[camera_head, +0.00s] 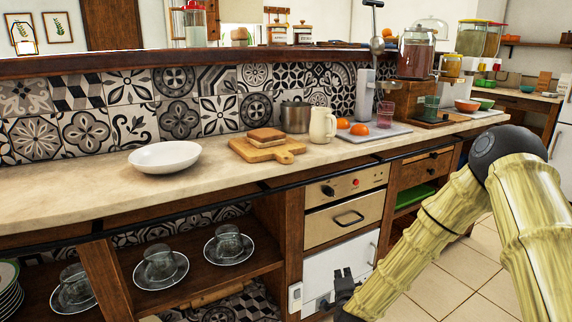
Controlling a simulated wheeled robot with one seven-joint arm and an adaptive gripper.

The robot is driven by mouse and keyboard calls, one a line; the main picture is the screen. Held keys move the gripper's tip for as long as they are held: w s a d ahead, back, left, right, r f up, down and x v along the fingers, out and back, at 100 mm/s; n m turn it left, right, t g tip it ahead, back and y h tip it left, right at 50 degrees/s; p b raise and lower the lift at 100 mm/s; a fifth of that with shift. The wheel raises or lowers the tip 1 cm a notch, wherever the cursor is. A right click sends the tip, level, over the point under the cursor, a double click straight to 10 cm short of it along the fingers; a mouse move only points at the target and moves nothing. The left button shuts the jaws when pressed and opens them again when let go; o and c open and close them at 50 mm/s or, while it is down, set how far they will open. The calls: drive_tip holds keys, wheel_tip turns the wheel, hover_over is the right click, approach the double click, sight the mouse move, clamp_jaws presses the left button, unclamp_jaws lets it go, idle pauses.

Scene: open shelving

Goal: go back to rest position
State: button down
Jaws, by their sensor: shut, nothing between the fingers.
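My gripper (344,284) is at the lower middle of the head view, at the end of my arm. It is shut and empty, in front of the white cabinet door (335,265) under the counter. It is small and dark here, and its lower part runs toward the frame's bottom edge. My arm comes in from the right side, bends at a dark joint high up and slopes down to the left to the gripper.
The counter (90,200) holds a white bowl (165,157), a cutting board (265,152) with bread, a cream jug (322,125) and oranges on a tray. Open shelves below left hold upturned glasses on saucers (229,246). Tiled floor (465,270) is clear at right.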

drive_tip(key=s+a+f+n+g+y, duration=0.3)
drive_tip(key=s+f+n+g, duration=0.5)
drive_tip(key=s+f, duration=1.3)
drive_tip(key=s+d+f+n+g, duration=0.1)
drive_tip(key=s+d+n+g, duration=0.15)
drive_tip(key=s, duration=0.75)
drive_tip(key=s+d+f+n+g, duration=0.1)
drive_tip(key=s+n+g, duration=0.15)
drive_tip(key=s, duration=0.65)
drive_tip(key=s+d+f+n+g, duration=0.1)
drive_tip(key=s+n+g, duration=0.15)
drive_tip(key=s, duration=0.75)
wheel_tip(320, 180, up, 29)
drive_tip(key=w+p, duration=0.1)
drive_tip(key=p, duration=2.8)
drive_tip(key=shift+t+h, duration=0.3)
drive_tip(key=shift+t, duration=0.15)
drive_tip(key=shift+f, duration=0.1)
